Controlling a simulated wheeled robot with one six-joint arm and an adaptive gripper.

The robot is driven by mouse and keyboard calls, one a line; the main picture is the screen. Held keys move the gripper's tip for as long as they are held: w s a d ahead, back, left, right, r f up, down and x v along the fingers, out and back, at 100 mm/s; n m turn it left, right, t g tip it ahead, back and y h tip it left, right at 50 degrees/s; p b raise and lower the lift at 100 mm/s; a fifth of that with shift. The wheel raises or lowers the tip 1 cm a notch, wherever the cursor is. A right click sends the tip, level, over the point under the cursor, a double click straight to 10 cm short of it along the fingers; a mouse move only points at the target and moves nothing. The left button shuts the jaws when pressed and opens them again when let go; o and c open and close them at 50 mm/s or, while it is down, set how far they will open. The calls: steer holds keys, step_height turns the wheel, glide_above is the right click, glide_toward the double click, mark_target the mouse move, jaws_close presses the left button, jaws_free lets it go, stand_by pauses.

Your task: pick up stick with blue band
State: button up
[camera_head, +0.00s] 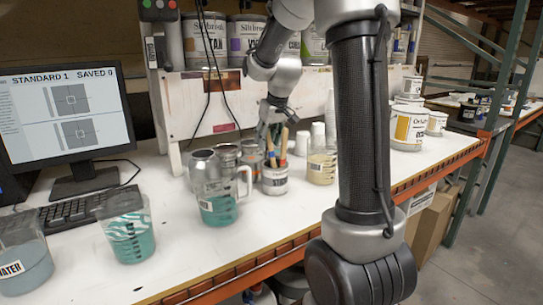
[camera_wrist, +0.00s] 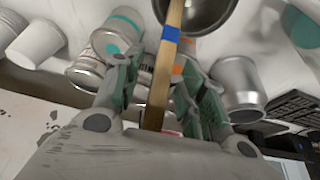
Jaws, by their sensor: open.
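The stick with the blue band (camera_wrist: 168,50) runs between the two fingers of my gripper (camera_wrist: 160,85) in the wrist view. The fingers are apart, one on each side of it. In the head view, my gripper (camera_head: 275,124) is just above the wooden sticks (camera_head: 271,153), which stand tilted in a small white labelled can (camera_head: 275,184). Whether a finger touches the blue-banded stick cannot be told.
A measuring jug with teal liquid (camera_head: 218,208) and metal cups (camera_head: 203,160) stand left of the can. A beaker (camera_head: 321,168) stands right of it. A monitor (camera_head: 66,108) and teal beaker (camera_head: 127,235) are farther left.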

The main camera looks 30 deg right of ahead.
steer(key=c, duration=0.9)
steer(key=shift+o, duration=0.2)
